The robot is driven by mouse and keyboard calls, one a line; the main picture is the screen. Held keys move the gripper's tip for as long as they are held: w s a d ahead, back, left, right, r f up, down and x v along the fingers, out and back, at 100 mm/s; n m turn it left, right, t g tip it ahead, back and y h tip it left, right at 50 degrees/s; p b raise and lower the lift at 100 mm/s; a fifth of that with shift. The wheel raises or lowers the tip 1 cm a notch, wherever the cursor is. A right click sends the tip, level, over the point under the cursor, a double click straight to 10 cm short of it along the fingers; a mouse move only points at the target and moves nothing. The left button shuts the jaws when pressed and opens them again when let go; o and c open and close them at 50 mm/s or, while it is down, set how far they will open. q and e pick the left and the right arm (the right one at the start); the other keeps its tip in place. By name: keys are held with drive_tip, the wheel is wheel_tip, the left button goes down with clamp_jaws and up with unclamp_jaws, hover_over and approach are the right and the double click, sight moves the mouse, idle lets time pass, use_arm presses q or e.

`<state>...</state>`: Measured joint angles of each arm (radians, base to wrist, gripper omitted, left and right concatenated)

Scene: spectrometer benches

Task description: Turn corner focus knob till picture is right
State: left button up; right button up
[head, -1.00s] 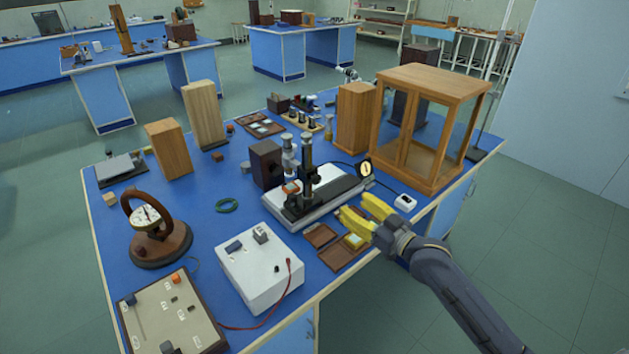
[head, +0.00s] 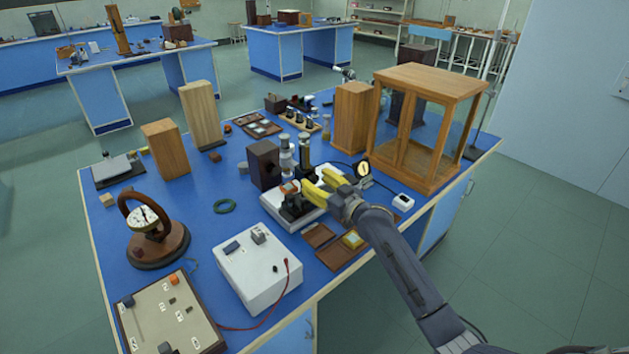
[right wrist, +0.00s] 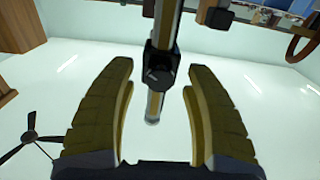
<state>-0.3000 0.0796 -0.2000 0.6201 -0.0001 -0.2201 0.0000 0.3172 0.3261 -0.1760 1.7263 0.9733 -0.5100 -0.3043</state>
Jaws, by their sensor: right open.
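The bench instrument (head: 304,152), with upright columns on a pale base (head: 277,212), stands mid-table. My right gripper (head: 318,188), with yellow fingers, is at its front right and hides part of it. In the right wrist view the gripper (right wrist: 160,70) is open and empty. A metal post with a dark clamp block (right wrist: 159,76) shows between its fingers, apart from both pads in the picture; its depth is unclear. I cannot make out which part is the corner focus knob, nor any focus picture. My left gripper is not in view.
A glazed wooden cabinet (head: 435,125) stands at the right and a wooden block (head: 352,118) behind the instrument. A white box (head: 258,268) with a red lead is in front. A dial gauge (head: 363,169) is close beside the gripper.

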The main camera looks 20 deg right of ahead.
drive_tip(key=shift+w+a, duration=0.2)
drive_tip(key=shift+w, duration=0.2)
clamp_jaws()
idle(0.4)
